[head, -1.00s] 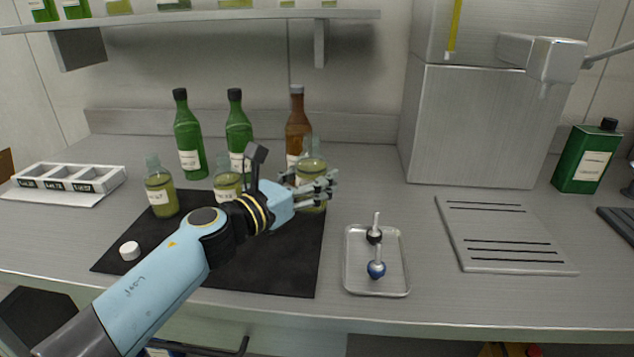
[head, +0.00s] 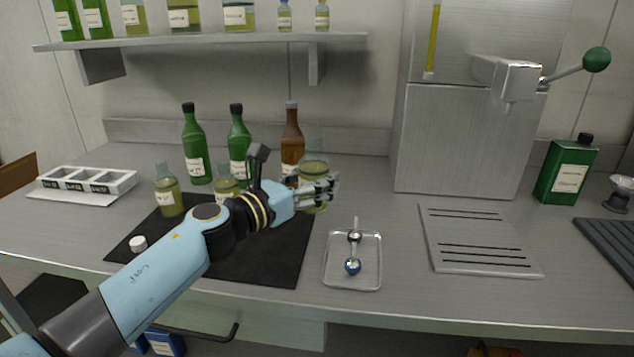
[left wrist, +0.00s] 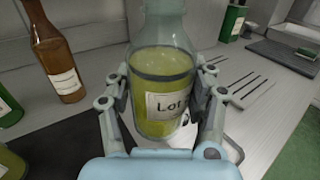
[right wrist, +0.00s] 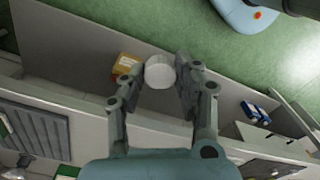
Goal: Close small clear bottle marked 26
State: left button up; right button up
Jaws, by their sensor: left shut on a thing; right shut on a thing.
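My left gripper (head: 318,190) is shut around a clear bottle (head: 314,170) of yellow-green oil near the mat's right edge. In the left wrist view the bottle (left wrist: 165,65) is upright between the fingers. Its label begins "Lot"; the number cannot be read, and its top is cut off. I cannot tell whether its base touches the mat. My right gripper (right wrist: 165,80) shows only in the right wrist view, shut on a round white cap (right wrist: 160,71). Two similar clear bottles, one left (head: 168,192) and one middle (head: 226,187), stand on the mat. Another white cap (head: 138,244) lies at the mat's left.
The dark mat (head: 262,262) lies under my left arm. Two green bottles and a brown bottle (head: 291,138) stand behind. A metal tray (head: 340,279) with two small stoppers lies to the right, beside a slotted plate (head: 470,225). A labelled rack (head: 115,181) stands far left.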

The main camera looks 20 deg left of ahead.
pick_arm(q)
jog(key=shift+s+d+r, duration=0.1)
jog(key=shift+d+r, duration=0.05)
jog(key=shift+r, duration=0.05)
pick_arm(e)
jog(key=shift+s+d+r, duration=0.1)
jog(key=shift+s+d, duration=0.05)
jog(key=shift+d, duration=0.15)
pick_arm(q)
jog(key=o, duration=0.9)
grip_shut()
